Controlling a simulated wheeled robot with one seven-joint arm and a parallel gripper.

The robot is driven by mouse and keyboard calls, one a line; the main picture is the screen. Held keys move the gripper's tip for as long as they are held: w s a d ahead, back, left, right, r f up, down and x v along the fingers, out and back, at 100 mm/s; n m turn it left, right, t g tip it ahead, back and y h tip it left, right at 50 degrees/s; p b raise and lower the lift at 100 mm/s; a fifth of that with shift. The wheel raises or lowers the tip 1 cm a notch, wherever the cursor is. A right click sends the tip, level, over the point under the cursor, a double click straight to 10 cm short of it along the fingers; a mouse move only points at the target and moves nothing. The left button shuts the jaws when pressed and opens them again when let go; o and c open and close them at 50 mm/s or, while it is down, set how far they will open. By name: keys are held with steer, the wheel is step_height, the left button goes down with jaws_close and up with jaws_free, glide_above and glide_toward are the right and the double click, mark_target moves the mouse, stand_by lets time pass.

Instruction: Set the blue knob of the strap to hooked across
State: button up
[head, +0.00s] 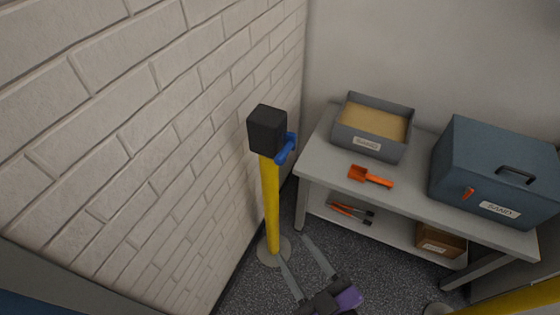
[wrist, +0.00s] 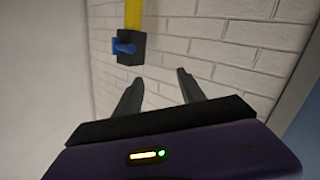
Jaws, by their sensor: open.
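The blue knob (head: 286,149) sits on the right side of a black box (head: 266,130) on top of a yellow post (head: 270,205) beside the brick wall. No strap band can be made out. In the wrist view the blue knob (wrist: 123,47) and the black box (wrist: 132,50) show upside down at the top, beyond my fingertips. My gripper (head: 293,248) is open and empty, in front of the post in the head view. It also shows in the wrist view (wrist: 160,76), its two fingers apart with nothing between them.
A grey table (head: 325,150) at right bears an open sand tray (head: 365,141), an orange scoop (head: 370,177) and a blue sand box (head: 490,165). Its lower shelf holds tools and a carton (head: 440,242). Part of another yellow post (head: 515,301) shows at bottom right.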

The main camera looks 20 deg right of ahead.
steer(key=w+a+f+n, duration=0.3)
steer(key=w+n, duration=0.1)
steer(key=w, duration=0.6)
steer(key=n+h+b, duration=0.1)
steer(key=n+h, duration=0.3)
steer(key=h, duration=0.5)
glide_toward(279, 164)
steer(key=w, duration=0.3)
steer(key=shift+w+d+r+m+h, duration=0.1)
steer(key=shift+w+d+m+h, duration=0.2)
steer(key=shift+d, duration=0.45)
steer(key=p+x, duration=0.1)
steer(key=x, duration=0.6)
steer(key=shift+w, duration=0.15)
jaws_close()
